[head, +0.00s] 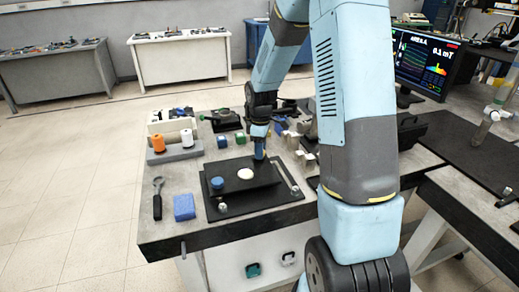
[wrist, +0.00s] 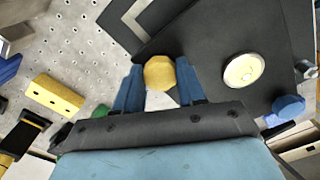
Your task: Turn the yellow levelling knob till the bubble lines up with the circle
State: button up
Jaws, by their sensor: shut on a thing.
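The yellow levelling knob (wrist: 159,73) sits at a corner of the black levelling plate (wrist: 205,55) in the wrist view. My gripper (wrist: 159,82) is shut on it, with one blue finger on each side. In the head view my gripper (head: 259,150) reaches down to the plate's far right corner and hides the knob. The round bubble level (wrist: 243,71) is a pale disc on the plate, and it also shows in the head view (head: 246,174). Its bubble and circle are too small to tell apart. A blue knob (head: 217,182) stands at the plate's left.
A blue block (head: 184,207) and a dark-handled tool (head: 157,200) lie left of the plate. Orange and white spools (head: 158,143) stand behind on a grey stand. Small blue and green blocks (head: 222,141) lie near my gripper. A yellow block (wrist: 55,94) lies left in the wrist view.

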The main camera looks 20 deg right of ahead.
jog(key=m, duration=0.4)
jog(key=shift+m, duration=0.4)
jog(key=m, duration=0.5)
jog(key=shift+a, duration=0.1)
jog(key=m, duration=0.5)
jog(key=shift+s, duration=0.1)
jog(key=m, duration=0.5)
jog(key=o, duration=1.1)
jog(key=shift+c, duration=0.2)
jog(key=shift+a, duration=0.1)
jog(key=shift+r, duration=0.1)
